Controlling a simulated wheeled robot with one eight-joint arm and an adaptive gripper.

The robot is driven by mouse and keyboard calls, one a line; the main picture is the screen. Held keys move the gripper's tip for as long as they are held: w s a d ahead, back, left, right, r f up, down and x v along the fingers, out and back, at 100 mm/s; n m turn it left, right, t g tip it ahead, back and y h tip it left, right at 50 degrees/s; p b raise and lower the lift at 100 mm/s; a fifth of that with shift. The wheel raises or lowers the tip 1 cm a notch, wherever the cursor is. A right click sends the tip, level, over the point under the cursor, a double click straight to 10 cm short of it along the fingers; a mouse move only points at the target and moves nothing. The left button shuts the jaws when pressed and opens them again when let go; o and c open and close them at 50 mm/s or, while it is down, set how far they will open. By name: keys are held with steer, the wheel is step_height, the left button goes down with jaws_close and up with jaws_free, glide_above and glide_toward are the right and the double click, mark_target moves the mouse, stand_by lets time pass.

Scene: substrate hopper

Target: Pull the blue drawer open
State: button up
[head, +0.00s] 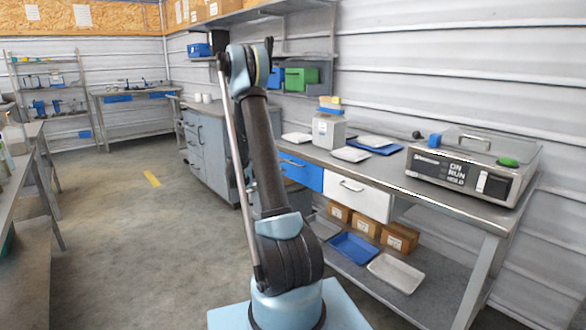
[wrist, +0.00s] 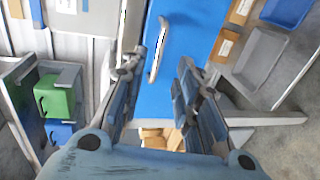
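The blue drawer (head: 306,176) is under the workbench top, left of a white drawer (head: 358,197). In the head view its front looks about in line with the white one; my arm covers its left part. In the wrist view the blue drawer front (wrist: 190,35) fills the upper middle, with a pale bar handle (wrist: 158,50) running lengthwise. My gripper (wrist: 163,65) is open, its two fingers on either side of the handle in the picture. Nothing is held, and I cannot tell how far the fingertips are from the handle. My gripper cannot be made out in the head view.
The bench top (head: 400,180) carries a metal case (head: 470,168), trays and a jar (head: 328,130). The lower shelf holds cardboard boxes (head: 367,222), a blue tray (head: 354,248) and a grey tray (head: 395,272). Open floor (head: 140,220) lies to the left.

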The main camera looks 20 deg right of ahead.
steer(key=x, duration=0.8)
jaws_close()
